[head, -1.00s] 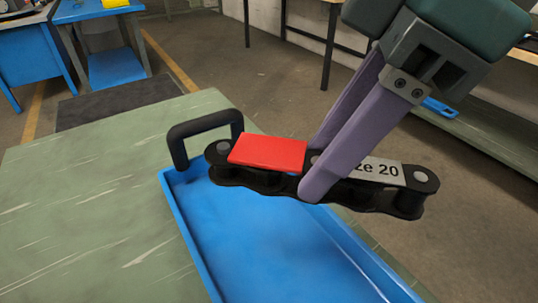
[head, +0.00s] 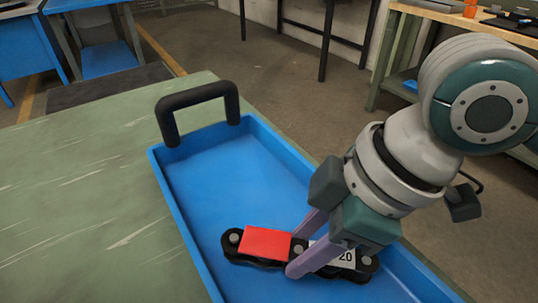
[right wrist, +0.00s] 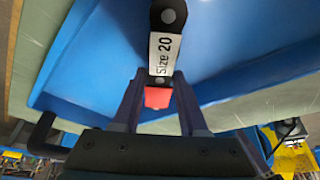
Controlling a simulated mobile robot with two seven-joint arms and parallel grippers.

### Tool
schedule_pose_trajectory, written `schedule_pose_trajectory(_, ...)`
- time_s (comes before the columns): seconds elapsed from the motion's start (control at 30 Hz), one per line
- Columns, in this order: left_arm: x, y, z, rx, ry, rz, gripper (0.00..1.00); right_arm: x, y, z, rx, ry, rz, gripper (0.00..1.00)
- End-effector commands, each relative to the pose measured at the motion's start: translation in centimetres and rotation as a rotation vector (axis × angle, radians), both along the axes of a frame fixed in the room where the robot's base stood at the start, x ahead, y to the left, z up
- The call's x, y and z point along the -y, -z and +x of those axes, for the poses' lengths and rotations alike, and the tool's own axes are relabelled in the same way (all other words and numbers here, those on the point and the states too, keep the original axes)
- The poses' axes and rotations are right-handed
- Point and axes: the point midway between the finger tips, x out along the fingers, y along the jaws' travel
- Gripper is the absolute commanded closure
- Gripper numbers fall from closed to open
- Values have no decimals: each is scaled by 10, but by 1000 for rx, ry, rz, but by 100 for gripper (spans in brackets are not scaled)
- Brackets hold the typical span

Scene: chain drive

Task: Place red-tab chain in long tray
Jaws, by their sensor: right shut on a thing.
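The red-tab chain (head: 267,244) is a short black chain with a red tab at its left end and a white "Size 20" label at its right. My right gripper (head: 299,251) is shut on its middle, between tab and label. The chain is over the inside of the long blue tray (head: 205,170), low near its floor; I cannot tell whether it touches. In the right wrist view the chain (right wrist: 166,45) runs between the fingers (right wrist: 160,105), its label facing the camera and the red tab partly hidden. My left gripper is not in view.
The tray has a black handle (head: 197,97) at its far end and stands on a green table (head: 80,190). The tray's far half is empty. The table left of the tray is clear. A wooden workbench (head: 470,25) stands beyond at the right.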

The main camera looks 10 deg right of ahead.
Motion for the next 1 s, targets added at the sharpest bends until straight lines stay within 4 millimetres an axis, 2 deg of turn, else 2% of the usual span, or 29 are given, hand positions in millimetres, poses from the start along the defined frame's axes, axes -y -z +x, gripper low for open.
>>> schedule_pose_trajectory(0.1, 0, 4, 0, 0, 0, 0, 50, -1, 11, 1, 3, 0, 4, 100)
schedule_pose_trajectory(0.47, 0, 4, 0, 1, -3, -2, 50, -1, 13, 1, 3, -1, 3, 100)
schedule_pose_trajectory(0.5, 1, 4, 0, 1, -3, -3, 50, 0, 15, 0, 0, 0, 1, 57)
schedule_pose_trajectory(0.77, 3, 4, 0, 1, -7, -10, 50, 0, 14, 0, 0, 0, 1, 28)
schedule_pose_trajectory(1.0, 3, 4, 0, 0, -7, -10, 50, 0, 13, 0, 1, 0, 1, 28)
